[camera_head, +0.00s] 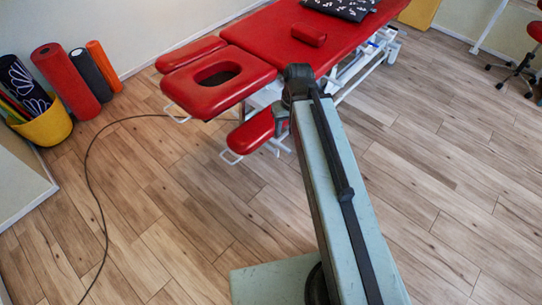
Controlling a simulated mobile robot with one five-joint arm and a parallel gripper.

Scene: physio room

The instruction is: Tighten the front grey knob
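The red treatment table (268,35) stands at the top middle on a white frame (370,62). Its headrest (205,98), with an oval face hole, points toward the lower left. A red armrest pad (190,54) lies beside the headrest on the left, and another red armrest pad (250,132) hangs lower on the right. I cannot make out a grey knob; my arm covers part of the table's near end and frame. My arm reaches up from the bottom to the table's near end. My gripper does not show beyond its dark far joint.
A black cable (91,185) runs across the wooden floor at left. A yellow basket (45,126) with rolled mats stands by the left wall, beside a red roll (65,80). A wheeled stool (516,70) is at far right. Floor right of my arm is clear.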

